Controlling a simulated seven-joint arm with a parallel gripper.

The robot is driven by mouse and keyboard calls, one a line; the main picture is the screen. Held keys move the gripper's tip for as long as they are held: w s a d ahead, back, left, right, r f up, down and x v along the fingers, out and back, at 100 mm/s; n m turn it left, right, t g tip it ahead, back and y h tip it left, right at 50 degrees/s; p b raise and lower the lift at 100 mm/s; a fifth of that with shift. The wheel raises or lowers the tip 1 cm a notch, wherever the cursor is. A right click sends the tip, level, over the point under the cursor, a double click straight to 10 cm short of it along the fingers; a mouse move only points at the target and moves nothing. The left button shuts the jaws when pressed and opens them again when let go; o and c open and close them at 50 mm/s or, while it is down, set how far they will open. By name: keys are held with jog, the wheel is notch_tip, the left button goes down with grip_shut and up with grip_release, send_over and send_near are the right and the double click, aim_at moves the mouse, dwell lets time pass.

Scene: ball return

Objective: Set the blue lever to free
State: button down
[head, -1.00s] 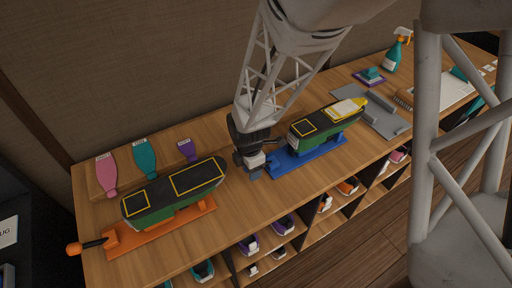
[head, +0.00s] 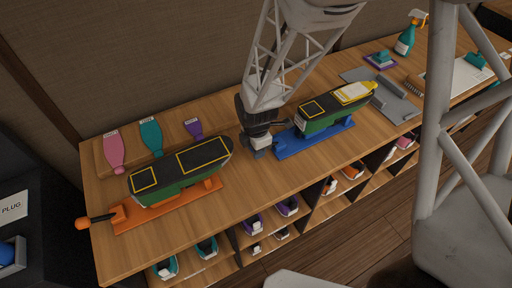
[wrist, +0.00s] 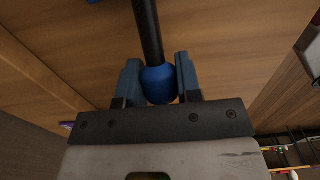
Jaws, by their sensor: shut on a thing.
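The blue lever's round blue knob (wrist: 158,85) sits between my gripper's (wrist: 161,82) two fingers in the wrist view, with its black rod (wrist: 147,30) running away upward. The gripper is shut on the knob. In the head view my gripper (head: 258,152) is at the left end of the blue base (head: 318,140) and hides most of the lever there. I cannot read any lever marking.
An orange base (head: 165,208) with a similar block (head: 180,171) and an orange-knobbed lever (head: 83,223) is at the left. Pink, teal and purple labelled pieces lie behind it. A grey plate (head: 395,107) and spray bottle (head: 406,40) are at the right. Shelves with shoes are below.

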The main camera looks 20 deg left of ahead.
jog(key=shift+r, duration=0.15)
jog(key=shift+w+d+r+g+y, duration=0.2)
jog(key=shift+w+r+g+y, duration=0.05)
jog(key=shift+r+g+y, duration=0.35)
jog(key=shift+w+d+r+g+y, duration=0.2)
jog(key=shift+r+g+y, duration=0.3)
jog(key=shift+y, duration=0.1)
jog(key=shift+w+d+r, duration=1)
jog(key=shift+r, duration=0.2)
jog(key=shift+w+d+r, duration=0.4)
jog(key=shift+w+d, duration=0.25)
jog(key=shift+d, duration=0.05)
jog(key=shift+w+d+r, duration=0.15)
jog(key=shift+w+d, duration=0.6)
jog(key=c, duration=0.8)
grip_release()
